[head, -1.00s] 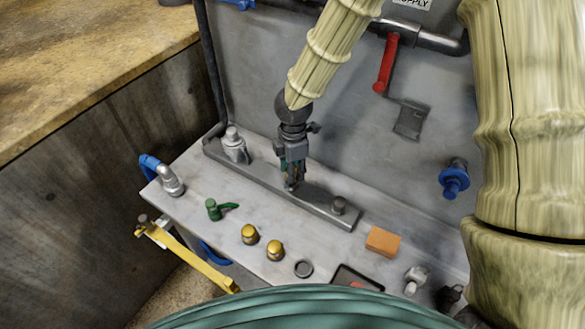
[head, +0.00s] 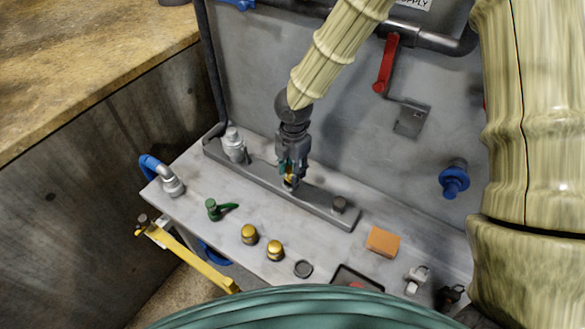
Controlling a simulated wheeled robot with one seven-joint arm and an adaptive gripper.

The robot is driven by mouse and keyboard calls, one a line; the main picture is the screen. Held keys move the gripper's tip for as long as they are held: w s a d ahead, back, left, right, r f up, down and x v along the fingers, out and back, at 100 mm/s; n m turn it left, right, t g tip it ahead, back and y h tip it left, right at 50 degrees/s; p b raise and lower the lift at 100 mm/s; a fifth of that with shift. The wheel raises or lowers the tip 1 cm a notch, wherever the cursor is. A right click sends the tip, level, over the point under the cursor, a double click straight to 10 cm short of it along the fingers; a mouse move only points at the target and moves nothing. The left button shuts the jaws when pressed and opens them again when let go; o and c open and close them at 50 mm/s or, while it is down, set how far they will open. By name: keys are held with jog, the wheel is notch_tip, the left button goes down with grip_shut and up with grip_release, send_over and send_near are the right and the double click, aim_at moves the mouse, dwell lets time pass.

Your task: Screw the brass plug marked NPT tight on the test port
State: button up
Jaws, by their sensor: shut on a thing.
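My gripper (head: 290,181) points down over the middle of the grey manifold bar (head: 325,208) on the bench. Its fingers are shut on a small brass-coloured plug (head: 289,178), mostly hidden between them. The test port under the plug is hidden by the fingers, so I cannot tell whether the plug is seated or how far it is threaded. Two other brass plugs, a left one (head: 249,234) and a right one (head: 275,250), stand on the bench in front of the bar. No marking is readable on any plug.
A grey panel rises behind.

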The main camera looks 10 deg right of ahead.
jog(key=shift+w+p, duration=0.55)
jog(key=shift+w, duration=0.1)
dwell(0.3)
jog(key=shift+a+p, duration=0.1)
jog(key=shift+p, duration=0.4)
dwell(0.9)
jog(key=shift+f+b, duration=0.75)
jog(key=shift+f, duration=0.65)
dwell(1.0)
jog(key=shift+p, duration=0.5)
dwell(1.0)
jog(key=shift+f, duration=0.2)
dwell(0.5)
jog(key=shift+o, duration=1.1)
jog(key=shift+c, duration=1.3)
jog(key=m, duration=0.5)
jog(key=shift+b, duration=0.3)
